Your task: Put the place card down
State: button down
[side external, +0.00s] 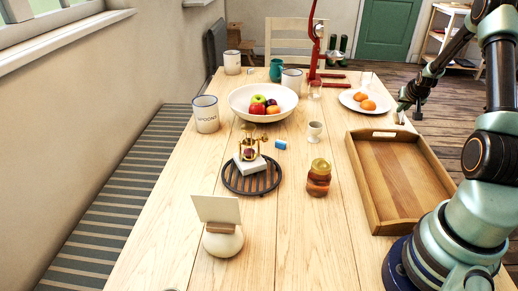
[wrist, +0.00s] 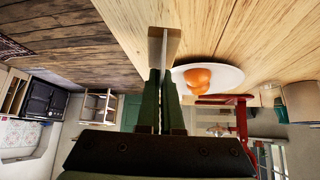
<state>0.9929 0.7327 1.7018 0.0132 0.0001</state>
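My gripper (side external: 401,107) is at the far right edge of the table, beyond the wooden tray and near the white plate. In the wrist view, my gripper (wrist: 163,76) is shut on a thin pale card with a wooden block at its outer end, which looks like the place card (wrist: 164,42). In the side view only a small pale bit of it (side external: 398,117) shows below the fingers. I cannot tell whether it touches the table. Another white card (side external: 217,208) stands in a wooden block on a round cream pot at the near end of the table.
The plate (side external: 346,101) with orange fruit is left of my gripper. The tray (side external: 398,180) is empty. A fruit bowl (side external: 240,104), an egg cup (side external: 314,131), an amber jar (side external: 318,178), mugs and a black trivet (side external: 232,184) with a brass-topped block stand further left.

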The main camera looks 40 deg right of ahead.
aim_at(399, 117)
jog(key=shift+f, duration=1.9)
jog(key=shift+f, duration=0.1)
jog(key=c, duration=1.1)
grip_release()
